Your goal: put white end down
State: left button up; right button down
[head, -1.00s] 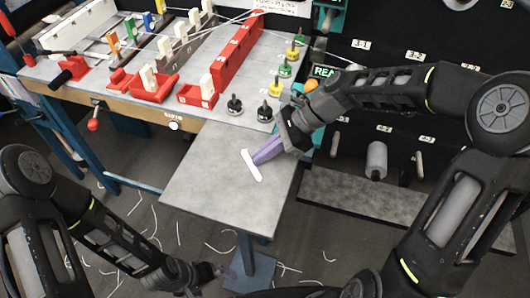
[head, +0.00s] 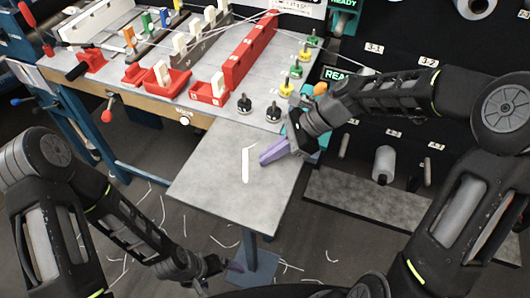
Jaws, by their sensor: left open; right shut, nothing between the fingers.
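The white end (head: 246,166) is a short, thin white strip on the grey side table (head: 205,180). It runs nearly straight toward me, with a short bend at its far end. My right gripper (head: 264,157), with purple fingers, is shut and empty just to the right of the strip, with a small gap between them in the picture. My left gripper (head: 236,266) is open and low in front of the side table, above the floor and far from the strip; its fingers are small and hard to see.
Two black-based knobs (head: 273,111) stand at the workbench edge behind the side table. Red holders (head: 208,93) with white blocks sit on the bench. A dark rack with a white spool (head: 384,164) stands at right. The side table's front is clear.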

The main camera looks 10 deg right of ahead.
jog(key=b+v, duration=0.1)
jog(key=v, duration=0.8)
jog(key=shift+d+r, duration=0.2)
jog(key=shift+d, duration=0.05)
jog(key=shift+r, duration=0.2)
jog(key=shift+d, duration=0.1)
